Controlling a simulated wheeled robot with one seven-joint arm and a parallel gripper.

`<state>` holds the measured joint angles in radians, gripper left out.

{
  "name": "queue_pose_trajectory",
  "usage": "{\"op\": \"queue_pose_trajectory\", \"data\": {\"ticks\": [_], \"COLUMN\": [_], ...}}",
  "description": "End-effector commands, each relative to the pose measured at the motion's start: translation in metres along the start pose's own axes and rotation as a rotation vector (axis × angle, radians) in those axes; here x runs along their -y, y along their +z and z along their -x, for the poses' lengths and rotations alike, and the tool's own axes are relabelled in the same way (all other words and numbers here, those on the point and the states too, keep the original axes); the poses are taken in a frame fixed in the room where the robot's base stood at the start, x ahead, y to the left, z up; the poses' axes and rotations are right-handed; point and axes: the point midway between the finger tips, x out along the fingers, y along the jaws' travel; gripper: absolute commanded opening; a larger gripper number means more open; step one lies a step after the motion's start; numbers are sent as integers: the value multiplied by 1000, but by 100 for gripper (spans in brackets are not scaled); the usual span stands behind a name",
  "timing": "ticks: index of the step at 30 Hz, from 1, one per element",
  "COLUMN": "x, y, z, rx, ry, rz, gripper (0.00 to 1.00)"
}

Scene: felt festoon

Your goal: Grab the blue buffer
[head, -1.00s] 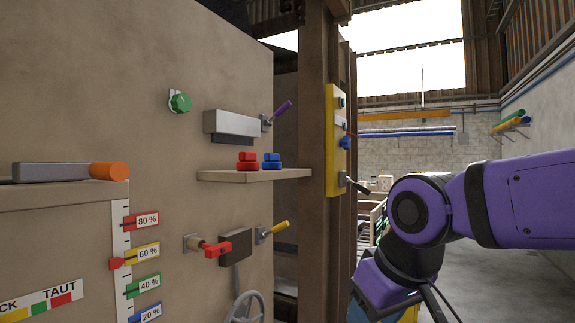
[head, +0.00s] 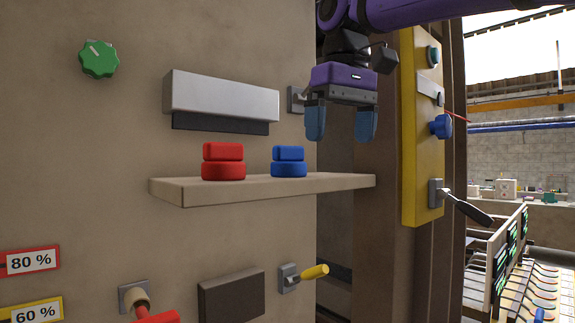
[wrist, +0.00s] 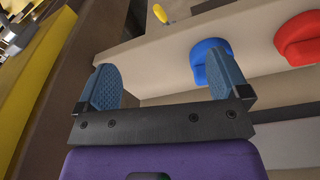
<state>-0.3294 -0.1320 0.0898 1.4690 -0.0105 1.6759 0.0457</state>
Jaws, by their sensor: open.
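The blue buffer (head: 289,162) stands on a wooden shelf (head: 270,187) fixed to the tan panel, a round base with a narrower block on top. It also shows in the wrist view (wrist: 212,60), partly covered by one finger. My gripper (head: 341,122) hangs above and to the right of the blue buffer in the head view. Its two blue fingers point down, spread apart, with nothing between them. In the wrist view my gripper (wrist: 165,88) has the buffer beside its right finger, not between the fingers.
A similar red buffer (head: 223,162) stands left of the blue one on the shelf. A grey bar (head: 220,97) juts from the panel above the shelf. A yellow-handled lever (head: 312,275) sticks out below. A yellow control strip (head: 421,160) with knobs stands right of my gripper.

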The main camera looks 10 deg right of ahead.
Motion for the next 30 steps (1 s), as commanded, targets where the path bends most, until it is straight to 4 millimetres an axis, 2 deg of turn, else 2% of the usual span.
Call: {"op": "queue_pose_trajectory", "data": {"ticks": [1,6,13,17,25,30], "x": [13,44,63,65,65,65], "y": [-17,-47,-62,-61,-56,-55], "z": [10,35,48,40,5,-6], "rx": [21,85,125,131,131,128], "ry": [-6,-19,-25,-25,-25,-25], "rz": [31,99,140,143,143,142], "gripper": [94,94,94,94,94,94]}}
